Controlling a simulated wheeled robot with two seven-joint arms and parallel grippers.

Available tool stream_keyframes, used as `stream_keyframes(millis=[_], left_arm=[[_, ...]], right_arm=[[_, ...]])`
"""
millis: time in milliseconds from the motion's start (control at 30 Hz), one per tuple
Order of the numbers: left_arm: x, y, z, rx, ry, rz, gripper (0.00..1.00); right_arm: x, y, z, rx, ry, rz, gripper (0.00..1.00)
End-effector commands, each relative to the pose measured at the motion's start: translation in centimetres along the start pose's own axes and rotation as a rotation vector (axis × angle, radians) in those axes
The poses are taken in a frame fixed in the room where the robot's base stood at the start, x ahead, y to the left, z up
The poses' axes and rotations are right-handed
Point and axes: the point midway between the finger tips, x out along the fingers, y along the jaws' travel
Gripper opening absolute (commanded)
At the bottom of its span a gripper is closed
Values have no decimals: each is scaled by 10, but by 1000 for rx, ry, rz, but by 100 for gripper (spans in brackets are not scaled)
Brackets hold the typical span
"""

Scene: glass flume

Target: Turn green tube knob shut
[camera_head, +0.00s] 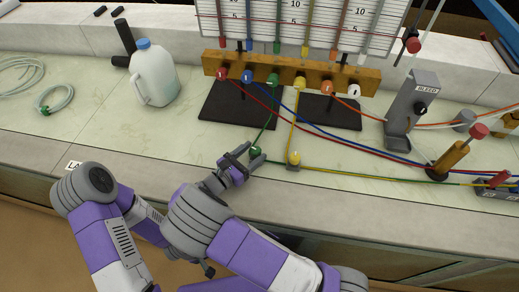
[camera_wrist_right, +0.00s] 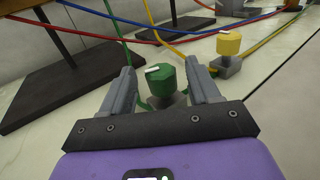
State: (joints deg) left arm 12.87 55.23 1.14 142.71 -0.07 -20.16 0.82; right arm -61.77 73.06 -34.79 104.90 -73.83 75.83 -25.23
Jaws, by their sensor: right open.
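The green tube knob (camera_head: 255,151) sits on the bench in line with the green tube, near the front edge. In the right wrist view the knob (camera_wrist_right: 167,78) is a green cylinder with a white mark on top. My right gripper (camera_head: 248,158) is open, with its fingers on either side of the knob. In the wrist view the gripper (camera_wrist_right: 160,72) shows gaps between the knob and both fingers, so I see no grip on it. The knob's base is partly hidden behind the gripper. My left gripper is not in view.
A yellow knob (camera_head: 293,158) stands close to the right of the green one. Red and blue tubes (camera_head: 340,130) cross the bench behind. A wooden manifold (camera_head: 290,72), dark base plates (camera_head: 240,105), a grey bleed block (camera_head: 408,105) and a jug (camera_head: 155,75) stand further back.

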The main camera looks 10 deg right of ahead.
Motion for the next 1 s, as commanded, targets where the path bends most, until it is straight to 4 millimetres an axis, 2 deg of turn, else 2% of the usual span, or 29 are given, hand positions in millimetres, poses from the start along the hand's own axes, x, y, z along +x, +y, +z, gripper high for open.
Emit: stream_keyframes(millis=[100, 233, 567, 667, 900, 1000], left_arm=[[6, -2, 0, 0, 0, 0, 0], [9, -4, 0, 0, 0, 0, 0], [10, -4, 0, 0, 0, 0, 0], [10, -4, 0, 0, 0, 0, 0], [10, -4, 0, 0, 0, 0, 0], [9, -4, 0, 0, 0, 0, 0]], right_arm=[[19, -1, -2, 0, -1, -3, 61], [31, 0, -1, 0, -1, -1, 61], [37, 0, 0, 0, -2, 0, 61], [36, 0, 0, 0, -2, 0, 49], [36, 0, 0, -1, -2, 0, 12], [36, 0, 0, -1, -3, 2, 10]])
